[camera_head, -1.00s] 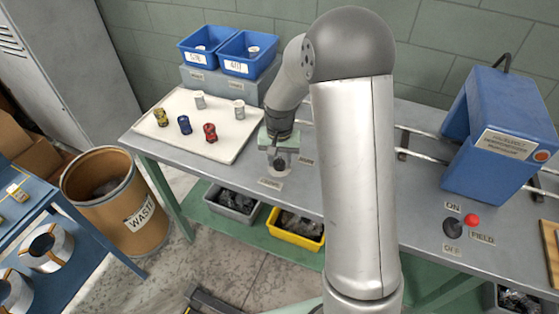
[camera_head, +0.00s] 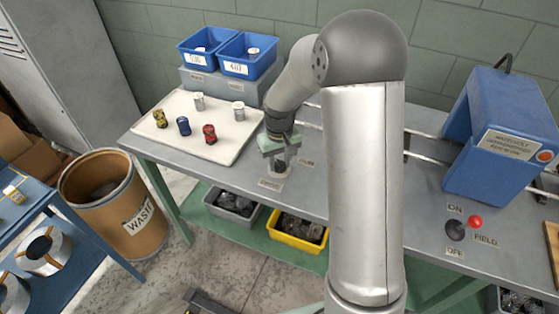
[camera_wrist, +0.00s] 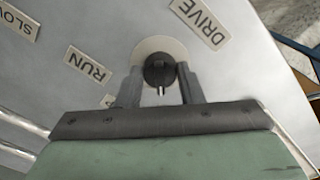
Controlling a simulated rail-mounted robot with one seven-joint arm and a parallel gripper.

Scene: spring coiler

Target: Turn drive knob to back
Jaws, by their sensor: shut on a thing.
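The drive knob (camera_wrist: 159,70) is a dark round knob on a pale disc, beside the DRIVE label (camera_wrist: 201,20) in the wrist view. Its white pointer mark faces down toward my gripper's palm. My gripper (camera_wrist: 159,78) has one finger on each side of the knob and is shut on it. In the head view my gripper (camera_head: 279,161) points down at the bench top, and its green body mostly hides the knob. A RUN label (camera_wrist: 87,65) lies left of the knob, and another label by the left finger is mostly hidden.
A white tray (camera_head: 170,105) with several spools or cans stands left of my gripper. Blue bins (camera_head: 250,65) stand behind it. A blue machine (camera_head: 490,165), a red button (camera_head: 475,222) and a black ON/OFF knob (camera_head: 455,230) are at the right.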

